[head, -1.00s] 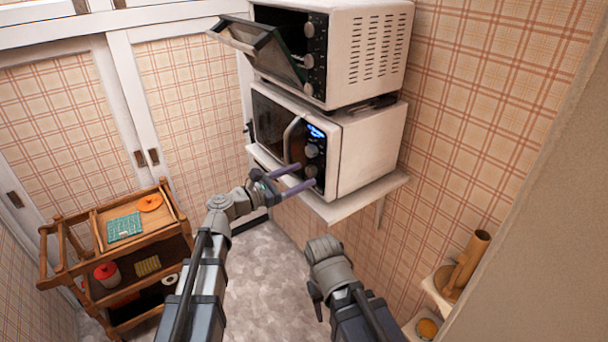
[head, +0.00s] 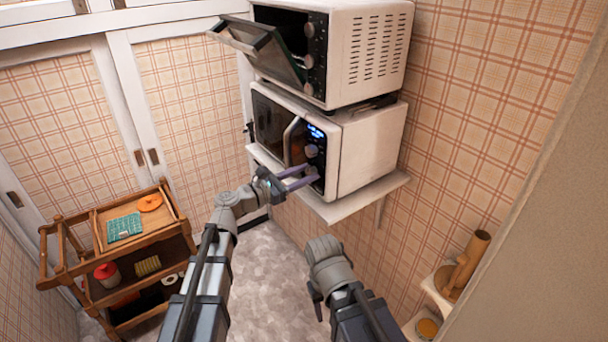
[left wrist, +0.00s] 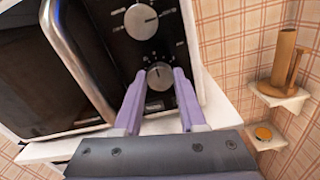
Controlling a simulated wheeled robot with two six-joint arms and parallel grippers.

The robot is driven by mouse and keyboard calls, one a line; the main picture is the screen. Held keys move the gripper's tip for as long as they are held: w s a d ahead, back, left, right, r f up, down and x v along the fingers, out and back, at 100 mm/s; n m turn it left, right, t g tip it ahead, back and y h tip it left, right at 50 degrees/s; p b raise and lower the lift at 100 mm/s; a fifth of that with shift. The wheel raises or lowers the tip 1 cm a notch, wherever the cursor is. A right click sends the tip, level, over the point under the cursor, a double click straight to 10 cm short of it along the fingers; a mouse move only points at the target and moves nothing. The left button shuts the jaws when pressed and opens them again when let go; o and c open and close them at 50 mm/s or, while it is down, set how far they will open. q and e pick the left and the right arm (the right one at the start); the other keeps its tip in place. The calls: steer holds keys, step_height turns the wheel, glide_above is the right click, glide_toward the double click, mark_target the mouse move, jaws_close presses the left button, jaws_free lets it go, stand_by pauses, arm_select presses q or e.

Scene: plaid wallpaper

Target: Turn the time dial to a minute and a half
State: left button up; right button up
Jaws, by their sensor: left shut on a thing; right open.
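The white microwave (head: 362,150) stands on the wall shelf, its dark control panel showing a lit blue display (head: 316,131). The panel has an upper dial (head: 312,151), which also shows in the left wrist view (left wrist: 141,21), and a lower dial (left wrist: 160,76) below it. My left gripper (left wrist: 160,80) has its purple fingers shut on the lower dial, one on each side; in the head view it reaches the panel (head: 313,174). The lower dial's pale mark points roughly upward. Labels are too small to read. My right gripper (head: 316,292) hangs low, away from the microwave, its fingers mostly hidden.
A toaster oven (head: 362,45) with its door (head: 262,50) hanging open sits on the microwave. The microwave's door handle (head: 291,137) is left of the dials. A wooden cart (head: 95,275) stands at left. Small wall shelves (head: 440,290) hold a brown mug-like object at right.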

arm_select(q)
jaws_close()
steer(key=shift+m, duration=0.3)
steer(key=m, duration=1.3)
steer(key=shift+m, duration=2)
steer(key=shift+f+m, duration=0.1)
steer(key=shift+m, duration=0.2)
